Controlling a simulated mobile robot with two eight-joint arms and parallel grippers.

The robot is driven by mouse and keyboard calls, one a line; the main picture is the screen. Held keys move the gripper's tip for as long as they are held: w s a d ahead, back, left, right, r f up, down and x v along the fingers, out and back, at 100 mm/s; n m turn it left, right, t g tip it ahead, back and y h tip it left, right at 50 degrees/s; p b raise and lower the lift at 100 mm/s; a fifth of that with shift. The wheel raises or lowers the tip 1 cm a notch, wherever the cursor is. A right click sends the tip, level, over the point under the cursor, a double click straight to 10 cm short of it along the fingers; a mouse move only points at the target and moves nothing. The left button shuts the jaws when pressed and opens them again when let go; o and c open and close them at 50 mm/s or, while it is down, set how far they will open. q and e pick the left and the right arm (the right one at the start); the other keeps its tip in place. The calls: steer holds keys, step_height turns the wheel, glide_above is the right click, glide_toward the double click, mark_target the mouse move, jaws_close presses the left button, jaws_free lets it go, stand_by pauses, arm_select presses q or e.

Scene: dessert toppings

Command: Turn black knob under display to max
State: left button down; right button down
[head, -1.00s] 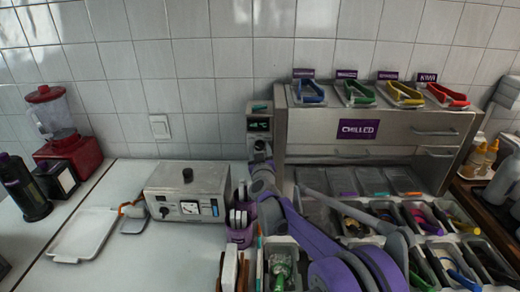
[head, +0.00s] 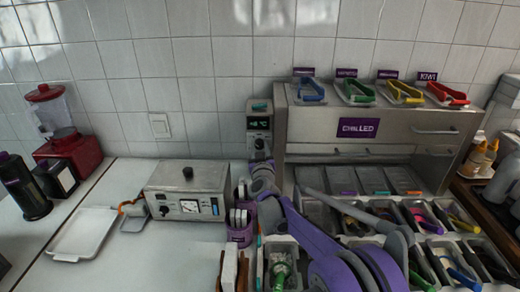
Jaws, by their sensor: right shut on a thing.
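The small control box with a green-lit display (head: 258,123) stands against the wall, left of the steel chilled cabinet. The display seems to read about -6 °C, though the digits are small. The black knob (head: 259,143) sits just below it, mostly covered by my right gripper (head: 260,151). That gripper is shut on the knob, its purple arm reaching up from the lower right. How far the knob is turned cannot be told.
A steel box (head: 187,180) with its own knobs and a dial stands on the counter to the left. Topping trays (head: 375,215) fill the right side.

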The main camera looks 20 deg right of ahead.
steer(key=m, duration=0.6)
steer(key=shift+h, duration=0.3)
steer(key=m, duration=0.6)
steer(key=shift+a+f+h, duration=0.1)
steer(key=shift+h, duration=0.2)
steer(key=m, duration=0.5)
steer(key=shift+a+m+h, duration=0.1)
steer(key=shift+m+h, duration=0.3)
steer(key=m, duration=0.6)
steer(key=shift+w, duration=0.1)
steer(key=shift+m+p, duration=0.3)
steer(key=c, duration=0.7)
jaws_free()
